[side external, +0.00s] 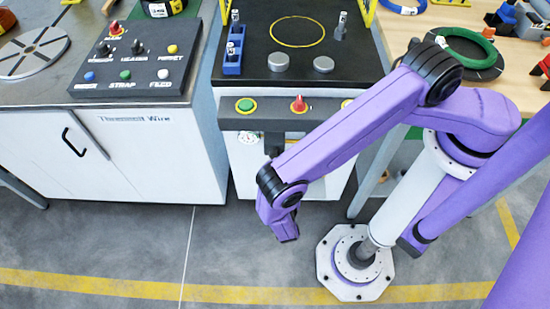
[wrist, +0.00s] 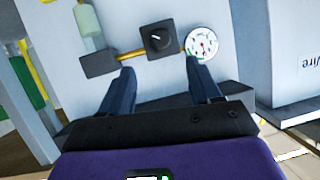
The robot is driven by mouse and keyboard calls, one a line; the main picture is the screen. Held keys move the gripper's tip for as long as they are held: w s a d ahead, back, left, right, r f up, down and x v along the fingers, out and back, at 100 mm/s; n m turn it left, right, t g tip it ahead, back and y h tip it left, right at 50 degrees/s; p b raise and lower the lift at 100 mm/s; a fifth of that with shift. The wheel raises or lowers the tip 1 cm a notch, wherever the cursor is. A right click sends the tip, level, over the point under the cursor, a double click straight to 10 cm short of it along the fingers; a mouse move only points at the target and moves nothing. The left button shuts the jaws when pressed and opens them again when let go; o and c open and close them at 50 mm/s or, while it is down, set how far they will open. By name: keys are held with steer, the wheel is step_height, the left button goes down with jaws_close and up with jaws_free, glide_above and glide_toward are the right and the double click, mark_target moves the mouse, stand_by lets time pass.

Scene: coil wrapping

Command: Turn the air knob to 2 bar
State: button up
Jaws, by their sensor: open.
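The air knob (wrist: 158,39) is a black block with a round dial and a pale pointer mark, on the machine's white front. A round white pressure gauge (wrist: 202,43) with a red mark sits just right of it in the wrist view; its reading is too small to tell. In the side view the gauge (side external: 248,138) hangs under the button panel, and my arm partly covers the area beside it. My gripper (wrist: 160,70) is open and empty, its two dark fingers pointing toward the knob. The knob lies between and beyond the fingertips, apart from them.
A brass pipe (wrist: 131,55) and a pale cylinder (wrist: 88,20) are left of the knob in the wrist view. The button panel (side external: 270,112) overhangs this area. A white cabinet (side external: 150,155) stands to the left in the side view. The floor in front is clear.

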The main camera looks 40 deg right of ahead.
steer(key=x, duration=1.1)
steer(key=shift+w+d, duration=0.1)
steer(key=c, duration=1)
